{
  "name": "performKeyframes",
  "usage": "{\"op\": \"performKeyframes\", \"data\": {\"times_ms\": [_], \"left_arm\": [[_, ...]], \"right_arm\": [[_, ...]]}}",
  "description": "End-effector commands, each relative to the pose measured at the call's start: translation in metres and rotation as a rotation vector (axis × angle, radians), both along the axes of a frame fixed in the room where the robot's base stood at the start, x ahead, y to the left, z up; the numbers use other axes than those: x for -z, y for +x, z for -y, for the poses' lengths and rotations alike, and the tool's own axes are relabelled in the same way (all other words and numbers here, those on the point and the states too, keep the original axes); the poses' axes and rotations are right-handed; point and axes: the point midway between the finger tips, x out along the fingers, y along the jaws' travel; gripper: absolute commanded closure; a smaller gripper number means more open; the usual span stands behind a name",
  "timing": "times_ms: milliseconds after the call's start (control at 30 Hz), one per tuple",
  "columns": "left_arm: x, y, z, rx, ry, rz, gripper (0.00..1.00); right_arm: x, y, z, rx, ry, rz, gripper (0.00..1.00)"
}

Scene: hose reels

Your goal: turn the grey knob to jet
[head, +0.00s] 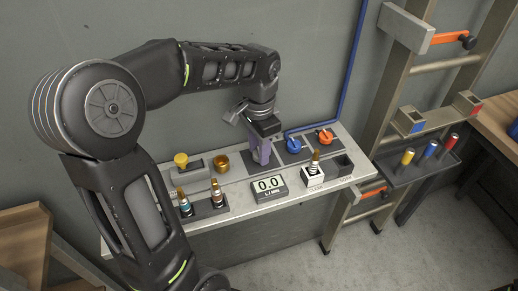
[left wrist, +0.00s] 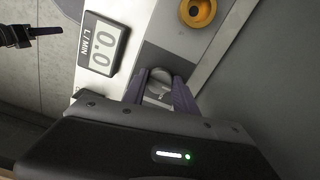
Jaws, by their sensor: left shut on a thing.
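The grey knob (left wrist: 160,84) shows in the left wrist view between the two purple fingers of my left gripper (left wrist: 164,94). The fingers are shut on it, one on each side. In the head view my left gripper (head: 262,153) reaches down to the panel behind the flow display, and its fingers hide the knob. I cannot read the knob's setting or any jet mark. The display (head: 268,186) reads 0.0 L/MIN, and it also shows in the left wrist view (left wrist: 103,44).
A blue valve (head: 293,146) and an orange valve (head: 325,137) stand right of my gripper. A yellow knob (head: 181,160) and a brass ring (head: 221,162) stand left. Nozzles (head: 216,194) stand along the front of the bench. A ladder-like rack (head: 404,86) is at the right.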

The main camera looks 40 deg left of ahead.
Motion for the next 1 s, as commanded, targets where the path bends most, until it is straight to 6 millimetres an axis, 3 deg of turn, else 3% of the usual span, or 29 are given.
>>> {"op": "performKeyframes", "data": {"times_ms": [433, 467, 733, 1000], "left_arm": [[-0.0006, 0.0003, -0.0003, -0.019, 0.001, 0.001, 1.00], [-0.0006, 0.0003, -0.0003, -0.019, 0.001, 0.001, 0.65], [-0.0003, 0.0002, -0.0001, -0.017, 0.001, 0.001, 0.44], [-0.0014, 0.0002, -0.0001, -0.016, 0.001, 0.001, 0.44]], "right_arm": [[0.0001, 0.0000, 0.0000, 0.000, 0.000, 0.000, 0.59], [0.0001, 0.0000, 0.0000, 0.000, 0.000, 0.000, 0.59], [0.0001, 0.0000, 0.0001, 0.000, 0.000, 0.000, 0.59], [0.0002, 0.0000, 0.0000, 0.000, 0.000, 0.000, 0.59]]}}
